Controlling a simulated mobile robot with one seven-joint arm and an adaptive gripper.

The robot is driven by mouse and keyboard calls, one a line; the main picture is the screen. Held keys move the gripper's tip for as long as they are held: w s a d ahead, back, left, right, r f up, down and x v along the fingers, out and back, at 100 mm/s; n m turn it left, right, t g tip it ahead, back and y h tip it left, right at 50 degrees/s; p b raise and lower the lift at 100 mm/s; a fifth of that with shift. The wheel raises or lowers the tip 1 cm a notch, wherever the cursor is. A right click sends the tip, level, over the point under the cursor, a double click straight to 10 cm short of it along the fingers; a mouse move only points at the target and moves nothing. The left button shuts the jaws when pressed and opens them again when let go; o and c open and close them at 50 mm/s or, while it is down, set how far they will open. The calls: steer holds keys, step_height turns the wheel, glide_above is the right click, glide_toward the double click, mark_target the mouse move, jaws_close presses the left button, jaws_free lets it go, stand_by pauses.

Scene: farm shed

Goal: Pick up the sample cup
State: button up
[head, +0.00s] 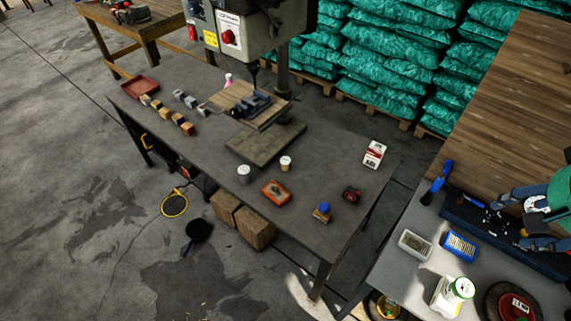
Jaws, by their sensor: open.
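Two small cup-like things stand upright near the middle of the dark workbench (150,85). One is a grey-white cup (243,174) with a pale top. The other is a smaller cup (286,163), tan with a whitish top, a little to its right and farther back. I cannot tell for sure which of them is the sample cup. My gripper is not in view.
A drill press with a wooden board (240,103) stands behind the cups. An orange box (275,192) lies just in front, with a blue-topped item (322,212), a dark red item (351,194) and a carton (374,154) rightward. A cluttered second bench (400,275) stands at right.

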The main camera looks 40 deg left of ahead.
steer(key=w+a+f+n+g+p, duration=0.2)
steer(key=w+a+f, duration=0.1)
steer(key=w+a, duration=1.95)
steer(key=w+a+f+g+p, duration=0.1)
steer(key=w+a+f, duration=0.1)
steer(key=a+f, duration=0.6)
steer(key=w+a+f, duration=0.3)
steer(key=a+f, duration=0.1)
steer(key=a, duration=0.8)
steer(key=n+g+p, duration=0.2)
glide_above(285, 160)
step_height(285, 160, down, 26)
steer(key=shift+w+d+r+h, duration=0.15)
steer(key=shift+w+r+h, duration=0.05)
steer(key=shift+h, duration=0.1)
steer(key=shift+f+b, duration=0.3)
steer(key=shift+f, duration=3.95)
